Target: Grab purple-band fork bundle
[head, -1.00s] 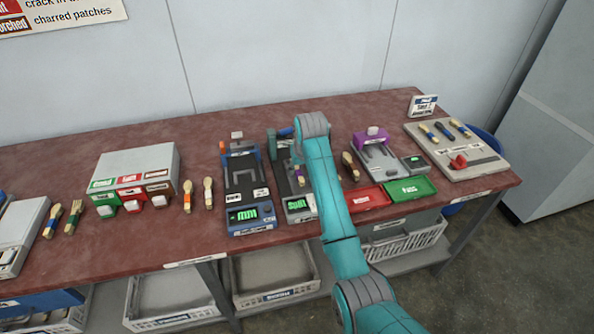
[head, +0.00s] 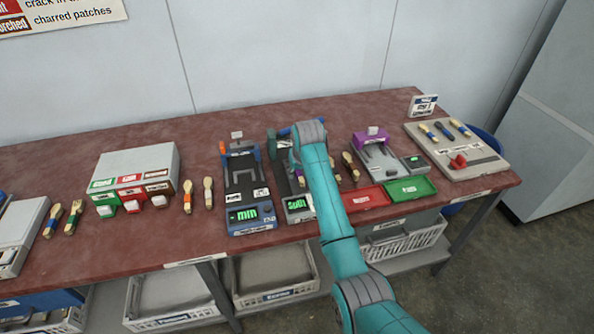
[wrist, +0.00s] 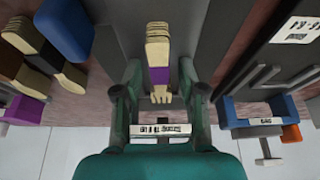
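The purple-band fork bundle (wrist: 158,62) is in the wrist view, a stack of pale wooden forks with a purple band and its tines toward the bottom of the picture. My gripper (wrist: 160,78) has its two dark green fingers apart, one on each side of the bundle's banded part. A gap seems to show on both sides, so the fingers do not look closed on it. In the head view, my arm covers most of the gripper and the bundle, over the press with the green display (head: 297,204).
A blue press (head: 246,190) stands to the left. A purple-topped press (head: 378,155), a red tray (head: 366,197) and a green tray (head: 408,188) are to the right. In the wrist view, a blue block (wrist: 66,28) and dark-banded bundles (wrist: 30,55) lie left of the fingers.

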